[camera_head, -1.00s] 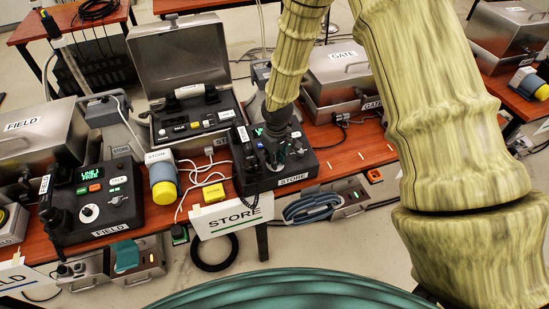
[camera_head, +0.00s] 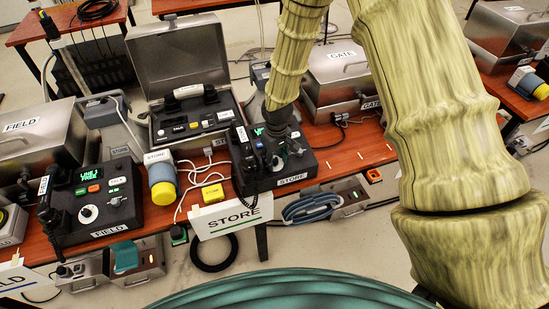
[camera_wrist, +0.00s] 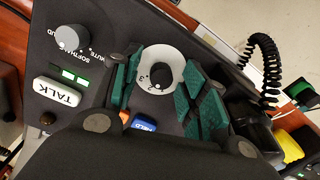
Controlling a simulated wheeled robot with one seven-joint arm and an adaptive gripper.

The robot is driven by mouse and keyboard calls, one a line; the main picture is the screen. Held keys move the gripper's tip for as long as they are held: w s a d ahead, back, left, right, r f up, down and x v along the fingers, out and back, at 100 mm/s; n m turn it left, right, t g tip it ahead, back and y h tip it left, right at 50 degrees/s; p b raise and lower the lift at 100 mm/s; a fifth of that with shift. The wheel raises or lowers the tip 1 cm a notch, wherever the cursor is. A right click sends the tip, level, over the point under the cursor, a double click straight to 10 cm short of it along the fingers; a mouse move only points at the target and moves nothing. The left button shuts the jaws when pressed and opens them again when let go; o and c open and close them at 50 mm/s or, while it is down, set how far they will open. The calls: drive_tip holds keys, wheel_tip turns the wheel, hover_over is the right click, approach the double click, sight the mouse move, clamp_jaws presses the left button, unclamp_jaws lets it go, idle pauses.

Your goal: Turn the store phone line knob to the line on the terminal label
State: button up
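The store phone (camera_head: 296,176) is a black desk unit with a STORE label on its front edge, on the red-brown table. In the wrist view its line knob (camera_wrist: 162,75) is small and black, on a white round dial (camera_wrist: 142,70) with small marks too small to read. My gripper (camera_wrist: 164,82) is open, with its green-padded fingers on either side of the dial and gaps to the knob. In the head view my arm and gripper (camera_head: 276,135) hide part of the phone. I cannot make out a line number on any store terminal label.
Beside the knob are a white TALK button (camera_wrist: 57,92), a blue FIELD button (camera_wrist: 143,123) and a grey volume knob (camera_wrist: 72,38). The handset with its coiled cord (camera_wrist: 268,68) lies close by.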

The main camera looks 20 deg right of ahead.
sight(276, 161)
wheel_tip(276, 161, up, 12)
drive_tip(key=shift+s, duration=0.35)
idle(0.5)
idle(0.5)
